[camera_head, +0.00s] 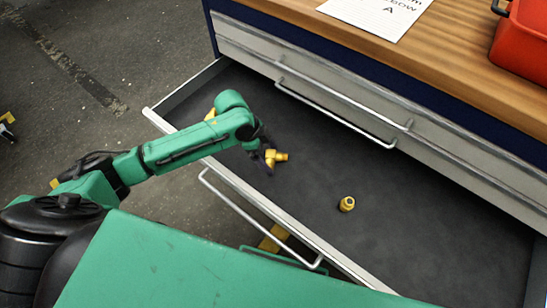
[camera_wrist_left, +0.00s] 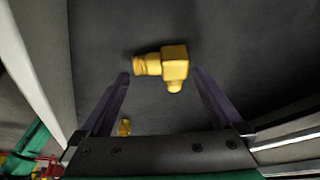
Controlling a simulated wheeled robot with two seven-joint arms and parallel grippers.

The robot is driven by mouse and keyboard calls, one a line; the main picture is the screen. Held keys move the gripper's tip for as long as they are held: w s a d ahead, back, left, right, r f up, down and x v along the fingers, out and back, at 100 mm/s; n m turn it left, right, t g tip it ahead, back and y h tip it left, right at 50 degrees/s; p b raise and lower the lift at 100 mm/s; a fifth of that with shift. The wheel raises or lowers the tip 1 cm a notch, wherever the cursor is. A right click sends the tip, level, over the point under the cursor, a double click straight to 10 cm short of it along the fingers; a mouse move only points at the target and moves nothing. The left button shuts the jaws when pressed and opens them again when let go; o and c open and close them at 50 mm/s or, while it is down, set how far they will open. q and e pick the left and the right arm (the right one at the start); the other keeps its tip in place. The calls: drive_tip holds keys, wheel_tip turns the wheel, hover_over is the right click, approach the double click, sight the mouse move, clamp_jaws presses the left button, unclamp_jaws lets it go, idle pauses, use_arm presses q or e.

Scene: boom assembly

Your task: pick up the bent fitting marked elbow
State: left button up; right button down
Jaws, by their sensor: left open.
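The bent yellow fitting (camera_head: 280,157) lies on the dark floor of the open drawer, near its left end. In the left wrist view the bent fitting (camera_wrist_left: 172,66) shows a square body with a ribbed end pointing left and a short stub pointing down. My left gripper (camera_head: 266,160) is over the drawer, right at the fitting. In the left wrist view its two dark fingers (camera_wrist_left: 160,80) are apart, with the fitting between and just beyond their tips. Nothing is held. My right gripper is not in view.
A second yellow fitting (camera_head: 347,204), short and straight, stands apart in the drawer (camera_head: 420,245). Closed drawers with bar handles (camera_head: 335,112) rise behind. On the wooden top lie a printed sheet (camera_head: 380,14) and a red case (camera_head: 522,45). The drawer's right part is clear.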

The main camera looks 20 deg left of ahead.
use_arm(q)
drive_tip(key=shift+d+f, duration=0.25)
drive_tip(key=shift+f, duration=0.35)
drive_tip(key=shift+w+f, duration=0.1)
drive_tip(key=shift+w, duration=0.05)
drive_tip(key=c, duration=1.3)
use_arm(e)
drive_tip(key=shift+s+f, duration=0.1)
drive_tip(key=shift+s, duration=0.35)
